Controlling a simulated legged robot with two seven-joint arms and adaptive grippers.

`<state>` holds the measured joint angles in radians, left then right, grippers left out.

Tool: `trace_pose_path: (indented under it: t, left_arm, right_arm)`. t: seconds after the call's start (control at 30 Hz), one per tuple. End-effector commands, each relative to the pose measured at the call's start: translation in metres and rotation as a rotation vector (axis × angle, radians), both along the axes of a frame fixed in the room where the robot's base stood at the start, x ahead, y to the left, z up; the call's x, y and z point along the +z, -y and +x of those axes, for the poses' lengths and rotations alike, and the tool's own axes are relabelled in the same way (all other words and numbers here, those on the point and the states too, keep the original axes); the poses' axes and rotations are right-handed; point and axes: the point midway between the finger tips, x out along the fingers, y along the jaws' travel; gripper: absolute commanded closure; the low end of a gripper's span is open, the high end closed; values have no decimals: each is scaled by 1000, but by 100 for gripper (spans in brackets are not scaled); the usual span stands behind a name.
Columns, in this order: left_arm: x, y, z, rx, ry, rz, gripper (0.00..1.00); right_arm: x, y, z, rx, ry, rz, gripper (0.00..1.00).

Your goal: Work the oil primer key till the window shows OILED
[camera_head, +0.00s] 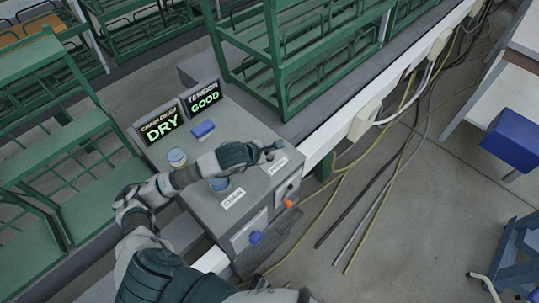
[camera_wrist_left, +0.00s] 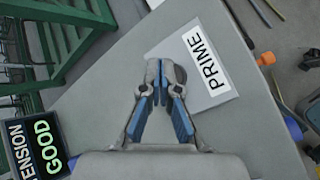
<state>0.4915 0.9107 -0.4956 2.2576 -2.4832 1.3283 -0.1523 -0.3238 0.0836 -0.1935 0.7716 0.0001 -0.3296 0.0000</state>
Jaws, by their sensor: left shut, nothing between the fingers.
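The grey press box (camera_head: 200,215) carries a black window (camera_head: 160,123) that reads DRY in green. Another window (camera_head: 203,97) beside it reads TENSION GOOD; it also shows in the left wrist view (camera_wrist_left: 40,145). My left gripper (camera_head: 270,151) is over the box's right end, just behind the PRIME label (camera_head: 279,166). In the left wrist view my left gripper (camera_wrist_left: 160,88) is shut, its tips together left of the PRIME label (camera_wrist_left: 206,60). I cannot make out the primer key; it may be hidden by the fingers. My right gripper is not in view.
A CHAIN label (camera_head: 233,199), a blue block (camera_head: 203,129) and a blue-topped cup (camera_head: 177,157) are on the box. An orange knob (camera_head: 288,203) and a blue knob (camera_head: 256,238) stick out in front. Green racks (camera_head: 300,60) stand behind; cables cross the floor at right.

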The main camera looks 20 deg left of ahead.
Motion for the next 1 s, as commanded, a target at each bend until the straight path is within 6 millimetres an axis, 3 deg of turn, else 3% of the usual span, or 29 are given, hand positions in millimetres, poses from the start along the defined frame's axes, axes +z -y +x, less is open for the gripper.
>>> trace_pose_path:
  t: [1.0]
  left_arm:
    - [-2,0,0,0,-1,0,100]
  right_arm:
    - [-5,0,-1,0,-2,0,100]
